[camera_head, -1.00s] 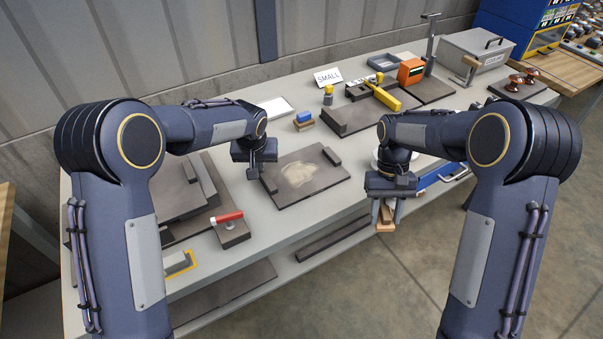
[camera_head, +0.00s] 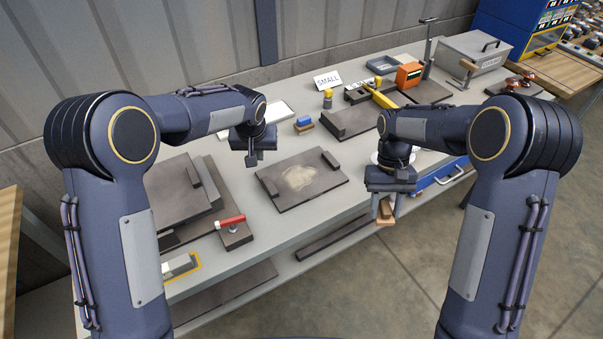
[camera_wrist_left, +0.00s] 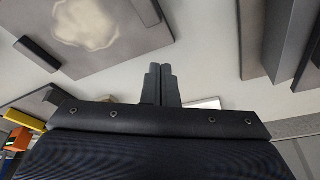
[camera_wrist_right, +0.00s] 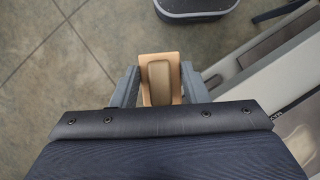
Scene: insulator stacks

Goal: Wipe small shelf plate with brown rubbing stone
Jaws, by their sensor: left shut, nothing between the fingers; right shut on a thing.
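A dark flat plate (camera_head: 325,182) with a raised bar lies mid-table and carries a pale dusty patch (camera_head: 297,178). The left wrist view also shows the plate (camera_wrist_left: 140,38) and patch (camera_wrist_left: 85,22). My left gripper (camera_head: 252,161) is shut and empty, above the table just behind and left of the plate. Its closed fingers show in the left wrist view (camera_wrist_left: 160,70). My right gripper (camera_head: 383,212) is shut on a brown block (camera_wrist_right: 160,82), taken as the rubbing stone, held beyond the table's front edge, over the floor. The fingers hide part of its sides.
A "SMALL" sign (camera_head: 327,81) stands at the back. Stacked dark plates (camera_head: 175,195) and a red-handled tool (camera_head: 231,222) lie left. A blue-topped block (camera_head: 303,124) and yellow tool (camera_head: 380,93) lie behind. A lower shelf (camera_head: 335,235) runs under the table.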

